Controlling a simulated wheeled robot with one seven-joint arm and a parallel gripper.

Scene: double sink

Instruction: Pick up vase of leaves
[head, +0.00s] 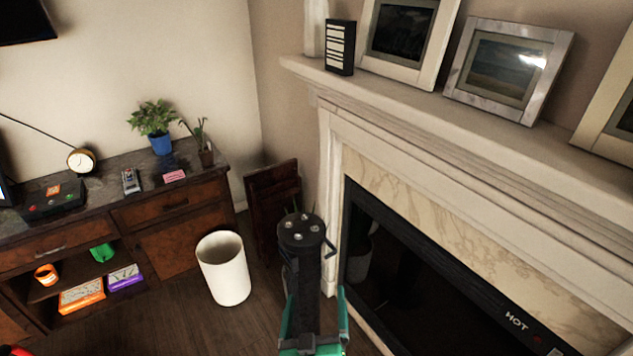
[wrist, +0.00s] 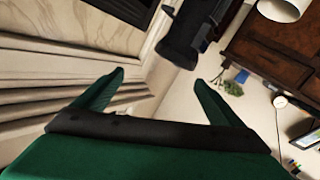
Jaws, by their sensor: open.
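A bushy green plant in a blue pot (head: 158,125) stands upright at the back of the wooden dresser, against the wall. A smaller leafy plant in a brown pot (head: 205,148) stands to its right, near the dresser's end. I cannot tell for sure which is the vase of leaves. In the wrist view the blue-potted plant (wrist: 234,88) appears upside down and far off. My green gripper (head: 315,295) is at the bottom of the head view, well away from both plants. It is open and empty in the wrist view (wrist: 160,80).
The dresser (head: 170,203) also holds a clock (head: 81,160) and small items. A white bin (head: 224,270) and a black upright stand with a round top (head: 302,233) are on the floor. The fireplace mantel (head: 440,115) on the right holds framed pictures.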

